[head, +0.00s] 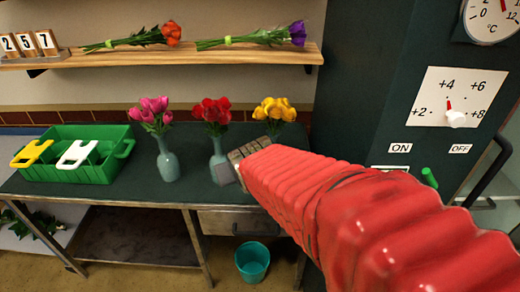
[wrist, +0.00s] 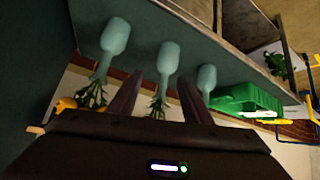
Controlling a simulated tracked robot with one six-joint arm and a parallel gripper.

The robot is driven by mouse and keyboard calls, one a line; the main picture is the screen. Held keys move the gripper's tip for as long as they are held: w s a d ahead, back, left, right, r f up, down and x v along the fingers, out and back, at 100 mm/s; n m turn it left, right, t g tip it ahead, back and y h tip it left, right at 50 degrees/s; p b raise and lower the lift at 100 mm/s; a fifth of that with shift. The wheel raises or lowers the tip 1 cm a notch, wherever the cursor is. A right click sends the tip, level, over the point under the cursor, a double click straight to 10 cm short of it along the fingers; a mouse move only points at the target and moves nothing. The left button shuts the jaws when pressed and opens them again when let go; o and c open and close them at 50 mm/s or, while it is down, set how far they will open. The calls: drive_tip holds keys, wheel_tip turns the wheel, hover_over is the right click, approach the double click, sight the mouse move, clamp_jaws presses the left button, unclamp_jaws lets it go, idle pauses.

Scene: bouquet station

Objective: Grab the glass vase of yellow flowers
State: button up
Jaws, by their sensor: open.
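The yellow flowers (head: 275,110) stand at the right of a row of three bouquets in the head view. Their vase is mostly hidden behind my red-sleeved arm there. In the tilted wrist view, their grey-blue vase (wrist: 116,37) is at the left, outside my fingers, with a bit of yellow (wrist: 66,103) below it. My gripper (head: 224,172) is beside the middle vase in the head view. In the wrist view my gripper (wrist: 160,80) is open, and the middle vase (wrist: 168,58) shows between its fingers. I see no contact with any vase.
Red flowers (head: 213,112) stand in the middle vase, and pink flowers (head: 152,112) in the left vase (head: 168,162). A green crate (head: 98,168) sits at the bench's left. A shelf (head: 165,56) with two bouquets hangs above. A teal bucket (head: 252,262) stands on the floor.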

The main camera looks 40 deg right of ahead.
drive_tip(key=m+t+h, duration=0.1)
drive_tip(key=h, duration=0.1)
approach(273, 142)
drive_tip(key=a+f, duration=0.3)
drive_tip(key=a, duration=0.3)
drive_tip(key=d+f+m+t, duration=0.1)
drive_tip(key=d+f+t, duration=0.1)
drive_tip(key=d, duration=0.5)
drive_tip(key=shift+f, duration=0.6)
drive_tip(key=shift+s, duration=0.1)
